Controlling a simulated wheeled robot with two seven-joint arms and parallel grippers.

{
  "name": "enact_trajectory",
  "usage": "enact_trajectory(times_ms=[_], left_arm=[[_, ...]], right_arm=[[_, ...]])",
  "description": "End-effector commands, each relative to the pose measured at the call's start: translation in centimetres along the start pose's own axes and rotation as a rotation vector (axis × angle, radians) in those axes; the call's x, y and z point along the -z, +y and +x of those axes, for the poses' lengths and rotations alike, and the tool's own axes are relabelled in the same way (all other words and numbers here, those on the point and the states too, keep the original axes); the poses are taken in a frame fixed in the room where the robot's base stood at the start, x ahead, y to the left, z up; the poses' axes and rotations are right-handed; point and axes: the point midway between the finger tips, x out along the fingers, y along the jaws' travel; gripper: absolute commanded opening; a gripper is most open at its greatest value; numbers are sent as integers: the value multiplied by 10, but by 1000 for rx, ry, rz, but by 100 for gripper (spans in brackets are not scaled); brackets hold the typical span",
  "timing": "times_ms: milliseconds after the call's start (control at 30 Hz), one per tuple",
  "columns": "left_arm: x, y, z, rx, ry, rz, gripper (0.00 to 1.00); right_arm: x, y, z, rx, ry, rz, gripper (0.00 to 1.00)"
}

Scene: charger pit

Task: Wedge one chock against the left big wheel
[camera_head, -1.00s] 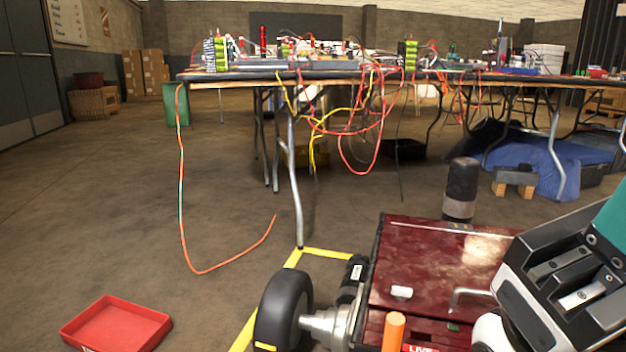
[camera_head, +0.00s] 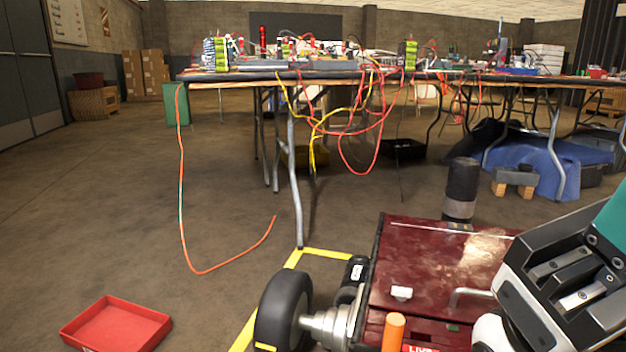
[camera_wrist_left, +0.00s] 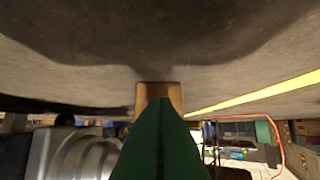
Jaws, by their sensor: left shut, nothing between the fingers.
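The big wheel (camera_head: 284,309) is a black tyre with a metal hub (camera_head: 326,326), at the left side of the dark red cart (camera_head: 436,265). In the left wrist view, metal hub parts (camera_wrist_left: 72,152) fill the lower left. My left gripper (camera_wrist_left: 160,108) shows there as green fingers, shut and empty. A brown, wood-coloured block (camera_wrist_left: 160,91), possibly the chock, sits right beyond the fingertips; I cannot tell whether they touch, or whether it touches the wheel. The left gripper is not visible in the head view. Part of my right gripper (camera_head: 570,280) shows at the right edge, its fingertips unclear.
A red tray (camera_head: 117,325) lies on the floor at the left. Yellow tape (camera_head: 328,252) marks the floor by the wheel. An orange cable (camera_head: 182,190) hangs from the cluttered table (camera_head: 340,78) to the floor. An orange post (camera_head: 393,331) stands on the cart. Open floor lies left.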

Motion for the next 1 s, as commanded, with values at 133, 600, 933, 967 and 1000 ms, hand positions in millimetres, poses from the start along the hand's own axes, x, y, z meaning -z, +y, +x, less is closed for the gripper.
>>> enact_trajectory(times_ms=[133, 600, 933, 967, 1000], left_arm=[[1, 0, 2, 0, 0, 0, 0], [4, 1, 8, -1, 0, -1, 0], [7, 0, 13, 0, 0, -1, 0], [7, 0, 13, -1, 0, -1, 0], [8, 0, 14, -1, 0, -1, 0]], right_arm=[[0, 0, 0, 0, 0, 0, 36], [0, 0, 0, 0, 0, 0, 36], [0, 0, 0, 0, 0, 0, 36], [0, 0, 0, 0, 0, 0, 36], [0, 0, 0, 0, 0, 0, 36]])
